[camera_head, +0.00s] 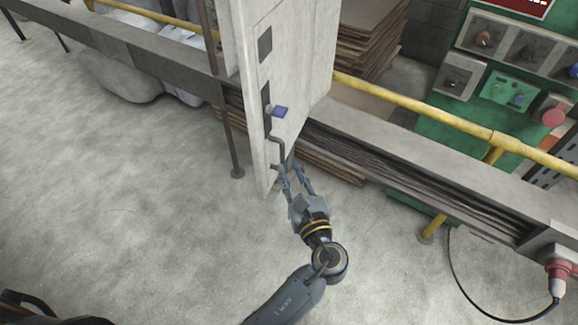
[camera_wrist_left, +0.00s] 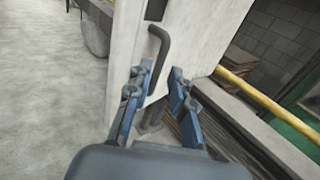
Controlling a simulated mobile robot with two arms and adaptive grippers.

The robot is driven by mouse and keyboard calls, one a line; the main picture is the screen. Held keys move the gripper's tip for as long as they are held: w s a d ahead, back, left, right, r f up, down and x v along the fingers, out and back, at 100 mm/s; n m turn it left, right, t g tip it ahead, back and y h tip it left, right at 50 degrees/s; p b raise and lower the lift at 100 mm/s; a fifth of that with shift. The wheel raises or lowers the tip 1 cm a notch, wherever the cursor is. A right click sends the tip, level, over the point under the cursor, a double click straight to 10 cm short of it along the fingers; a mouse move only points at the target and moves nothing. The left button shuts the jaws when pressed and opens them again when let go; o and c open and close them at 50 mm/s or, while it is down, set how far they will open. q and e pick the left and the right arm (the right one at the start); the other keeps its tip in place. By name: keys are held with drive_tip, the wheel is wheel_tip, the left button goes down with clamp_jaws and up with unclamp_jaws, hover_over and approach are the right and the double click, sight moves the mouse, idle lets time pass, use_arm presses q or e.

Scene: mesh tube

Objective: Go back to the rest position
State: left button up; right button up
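My left gripper (camera_head: 291,172) is in the middle of the head view, next to the lower part of a tall pale cabinet (camera_head: 287,75). Its two fingers are apart with nothing between them. In the left wrist view the gripper (camera_wrist_left: 160,75) also shows spread fingers. A dark bent handle (camera_wrist_left: 160,50) on the cabinet lies just beyond the fingertips there, and I cannot tell whether they touch it. My right gripper is not in view.
A grey beam (camera_head: 400,160) and a yellow rail (camera_head: 430,115) run past the cabinet to the right. A green control panel (camera_head: 500,90) stands at the upper right. Stacked boards (camera_head: 370,30) are behind. A red plug with a cable (camera_head: 557,275) is at lower right. The concrete floor at left is clear.

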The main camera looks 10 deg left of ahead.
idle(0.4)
use_arm(q)
drive_tip(key=s+a+f+n+g+h, duration=0.1)
drive_tip(key=s+f+n+g+h, duration=0.15)
drive_tip(key=f, duration=0.85)
drive_tip(key=s+a+f+n+g+h, duration=0.1)
drive_tip(key=s+a+f+n+g, duration=0.2)
drive_tip(key=f, duration=0.8)
drive_tip(key=s+f+n+g+h, duration=0.15)
drive_tip(key=s+f, duration=0.35)
drive_tip(key=f, duration=0.6)
drive_tip(key=s+a+f+n+g+h, duration=0.1)
drive_tip(key=s+a+f+n, duration=0.3)
drive_tip(key=s, duration=0.6)
drive_tip(key=s+a+f+n+g+h, duration=0.1)
drive_tip(key=s+a+f+n+g, duration=0.3)
drive_tip(key=s+f+n, duration=0.5)
drive_tip(key=s+a+f+n+g+h, duration=0.1)
drive_tip(key=s+a+f+n, duration=0.3)
drive_tip(key=s, duration=0.8)
wheel_tip(320, 180, down, 2)
drive_tip(key=n+g, duration=0.1)
drive_tip(key=n, duration=0.3)
drive_tip(key=shift+s+a+f+g, duration=0.25)
drive_tip(key=shift+s+a+g, duration=0.05)
drive_tip(key=shift+g, duration=0.1)
